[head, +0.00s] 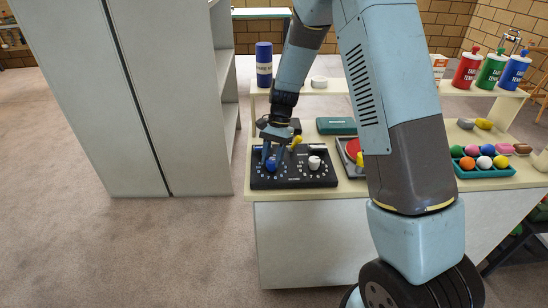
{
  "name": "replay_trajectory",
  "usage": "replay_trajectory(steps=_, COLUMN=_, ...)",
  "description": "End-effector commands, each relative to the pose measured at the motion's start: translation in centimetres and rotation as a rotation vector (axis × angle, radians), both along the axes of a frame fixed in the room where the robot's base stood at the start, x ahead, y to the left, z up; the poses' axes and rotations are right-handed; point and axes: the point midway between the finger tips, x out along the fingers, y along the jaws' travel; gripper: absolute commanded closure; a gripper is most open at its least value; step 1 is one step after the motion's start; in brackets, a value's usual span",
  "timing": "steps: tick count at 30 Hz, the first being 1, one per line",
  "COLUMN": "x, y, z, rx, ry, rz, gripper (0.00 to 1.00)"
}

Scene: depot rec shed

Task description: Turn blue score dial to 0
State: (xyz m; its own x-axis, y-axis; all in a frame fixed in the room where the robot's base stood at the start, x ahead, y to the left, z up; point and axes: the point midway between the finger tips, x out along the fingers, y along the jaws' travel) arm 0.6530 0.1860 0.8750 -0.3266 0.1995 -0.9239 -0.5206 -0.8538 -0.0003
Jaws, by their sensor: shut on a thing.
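The black score board (292,182) lies flat on the cream counter near its left front corner. The blue score dial (271,165) is on the left half of the board, ringed by small white marks that are too small to read. A white dial (314,163) is on the right half. My gripper (270,158) points down over the left half and is shut on the blue dial. Its fingers hide part of the dial, and I cannot tell which number the dial points to.
Behind the board are a yellow object (296,143), a teal box (336,126) and a blue can (264,65). A teal tray (485,173) of coloured balls is at the right. Grey lockers (120,100) stand left of the counter. My arm hides the counter's middle.

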Motion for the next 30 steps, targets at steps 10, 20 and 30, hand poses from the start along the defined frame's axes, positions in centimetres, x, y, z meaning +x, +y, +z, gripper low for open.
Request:
replay_trajectory(steps=10, x=0.02, y=0.48, z=0.02, rx=0.003, ry=0.002, rz=0.321, gripper=0.91)
replay_trajectory(steps=20, x=0.0, y=0.57, z=0.01, rx=0.002, ry=0.001, rz=0.635, gripper=0.91)
replay_trajectory(steps=30, x=-0.06, y=0.73, z=0.01, rx=0.002, ry=0.001, rz=0.951, gripper=0.91)
